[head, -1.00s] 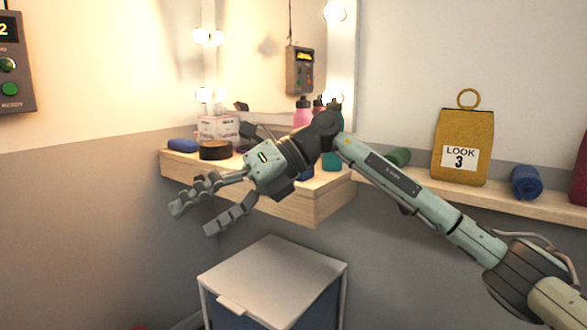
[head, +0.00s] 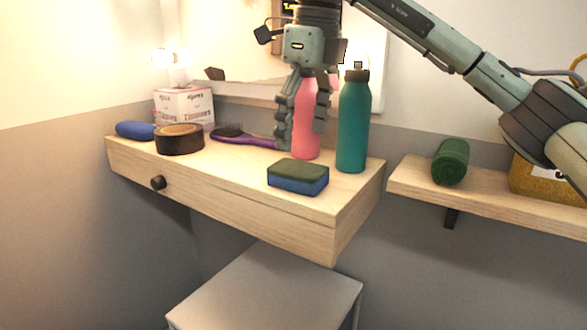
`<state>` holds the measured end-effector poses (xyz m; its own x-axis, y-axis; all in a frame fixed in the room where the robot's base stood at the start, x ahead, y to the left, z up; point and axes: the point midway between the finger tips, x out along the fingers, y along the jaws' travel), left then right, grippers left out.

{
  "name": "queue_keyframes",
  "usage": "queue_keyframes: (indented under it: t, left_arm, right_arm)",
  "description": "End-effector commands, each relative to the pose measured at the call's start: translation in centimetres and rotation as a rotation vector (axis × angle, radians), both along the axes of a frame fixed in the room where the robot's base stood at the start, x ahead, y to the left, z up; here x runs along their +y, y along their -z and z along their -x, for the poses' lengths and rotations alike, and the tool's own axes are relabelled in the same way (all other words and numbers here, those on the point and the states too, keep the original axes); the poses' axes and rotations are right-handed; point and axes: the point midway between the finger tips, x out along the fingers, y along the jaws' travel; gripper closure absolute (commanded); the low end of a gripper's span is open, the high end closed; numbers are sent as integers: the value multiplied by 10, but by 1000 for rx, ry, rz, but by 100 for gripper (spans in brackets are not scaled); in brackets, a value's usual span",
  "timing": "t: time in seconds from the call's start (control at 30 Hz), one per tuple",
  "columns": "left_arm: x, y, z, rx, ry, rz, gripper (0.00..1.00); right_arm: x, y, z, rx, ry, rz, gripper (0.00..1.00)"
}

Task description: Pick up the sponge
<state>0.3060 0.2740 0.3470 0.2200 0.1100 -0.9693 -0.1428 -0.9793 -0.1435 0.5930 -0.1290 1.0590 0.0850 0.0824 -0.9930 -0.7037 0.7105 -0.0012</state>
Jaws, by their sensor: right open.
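The sponge (head: 298,177) is a small block, blue below with a dark green top. It lies flat near the front right of the wooden vanity shelf (head: 240,187). My right gripper (head: 302,140) points down above the shelf, behind the sponge in the picture and apart from it. Its fingers are spread, with the pink bottle (head: 306,118) showing between and behind them; I cannot tell whether they touch it. My left gripper is not in view.
A teal bottle (head: 353,120) stands right of the gripper. A purple hairbrush (head: 245,137), a dark round tin (head: 180,139), a blue case (head: 135,130) and a patterned box (head: 184,105) sit to the left. A green roll (head: 451,161) lies on the right shelf.

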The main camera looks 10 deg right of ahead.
Motion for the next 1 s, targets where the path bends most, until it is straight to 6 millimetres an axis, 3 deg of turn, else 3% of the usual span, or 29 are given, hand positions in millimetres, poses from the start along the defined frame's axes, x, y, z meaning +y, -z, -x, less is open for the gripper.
queue_keyframes:
  t: [0.13, 0.3, 0.5, 0.77, 1.0]
  left_arm:
    - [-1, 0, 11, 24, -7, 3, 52]
    - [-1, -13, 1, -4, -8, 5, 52]
    - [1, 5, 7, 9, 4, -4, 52]
    - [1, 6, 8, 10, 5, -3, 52]
    - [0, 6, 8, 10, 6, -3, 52]
  right_arm:
    - [2, 20, -2, 4, -2, -1, 19]
    - [2, 40, -9, 4, 0, -1, 19]
    - [3, 65, -13, 3, -1, -1, 19]
    - [4, 69, -13, 1, -1, -2, 19]
    - [4, 69, -13, 1, -1, -2, 45]
